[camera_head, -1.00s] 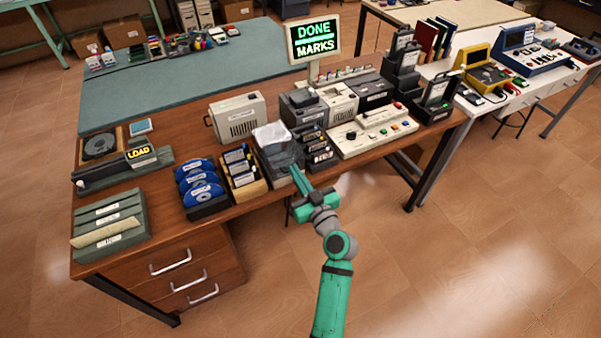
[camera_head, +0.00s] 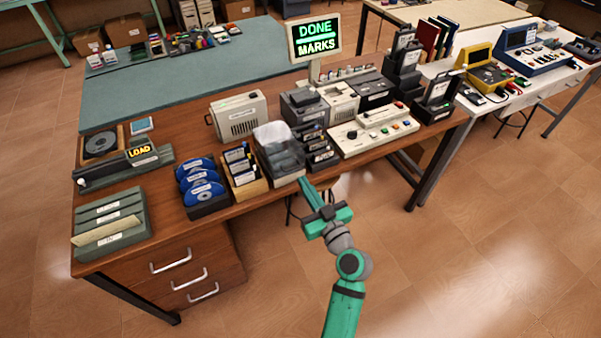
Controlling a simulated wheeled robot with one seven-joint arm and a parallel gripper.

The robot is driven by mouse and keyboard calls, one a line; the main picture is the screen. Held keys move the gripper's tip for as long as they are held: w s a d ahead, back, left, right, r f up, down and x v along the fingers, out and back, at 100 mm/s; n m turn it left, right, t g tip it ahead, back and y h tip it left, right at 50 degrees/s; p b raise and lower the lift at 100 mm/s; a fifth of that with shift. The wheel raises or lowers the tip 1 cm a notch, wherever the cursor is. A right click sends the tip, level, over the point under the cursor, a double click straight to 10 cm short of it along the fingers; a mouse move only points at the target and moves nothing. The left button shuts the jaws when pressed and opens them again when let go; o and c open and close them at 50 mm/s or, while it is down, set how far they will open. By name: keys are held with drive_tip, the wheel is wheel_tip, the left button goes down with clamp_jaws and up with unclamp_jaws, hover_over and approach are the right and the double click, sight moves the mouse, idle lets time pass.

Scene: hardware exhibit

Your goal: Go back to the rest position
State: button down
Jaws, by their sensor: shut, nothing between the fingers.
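My gripper (camera_head: 308,186) is the green end of my arm, in the lower middle of the head view. It is shut and holds nothing. Its fingertips are at the front edge of the brown wooden desk (camera_head: 155,188), just in front of a dark clear-lidded box (camera_head: 282,160). I cannot tell whether they are over the edge or just off it. The rest of my arm is over the open floor in front of the desk.
Blue discs in a rack (camera_head: 202,188), a wooden card holder (camera_head: 246,178) and a cream control panel (camera_head: 374,133) line the desk front. A sign reading DONE MARKS (camera_head: 314,38) stands behind. The tiled floor (camera_head: 480,250) at right is clear.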

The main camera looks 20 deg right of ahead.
drive_tip(key=shift+s+d+f, duration=0.1)
drive_tip(key=shift+s+f, duration=0.2)
drive_tip(key=shift+s, duration=0.3)
drive_tip(key=shift+s+a+f, duration=0.1)
drive_tip(key=shift+s+f, duration=0.2)
drive_tip(key=shift+s, duration=0.3)
drive_tip(key=shift+s+d+f, duration=0.1)
drive_tip(key=shift+s+f, duration=0.2)
drive_tip(key=shift+s, duration=0.3)
drive_tip(key=s+a+f+m+g+h, duration=0.3)
drive_tip(key=s+a+f+g, duration=0.1)
drive_tip(key=s+a+f, duration=0.95)
drive_tip(key=s+a+r+n+y, duration=0.1)
drive_tip(key=s+a+r, duration=0.2)
drive_tip(key=s, duration=0.3)
drive_tip(key=s+a+r+n, duration=0.1)
drive_tip(key=s+a+r, duration=0.2)
drive_tip(key=s+a, duration=0.1)
drive_tip(key=s+a+r+t+y, duration=0.1)
drive_tip(key=s+a+r, duration=0.2)
drive_tip(key=s, duration=0.4)
drive_tip(key=shift+s+a+r+n+y, duration=0.3)
drive_tip(key=shift+s+a+r+n, duration=0.05)
drive_tip(key=shift+a+r+n, duration=0.1)
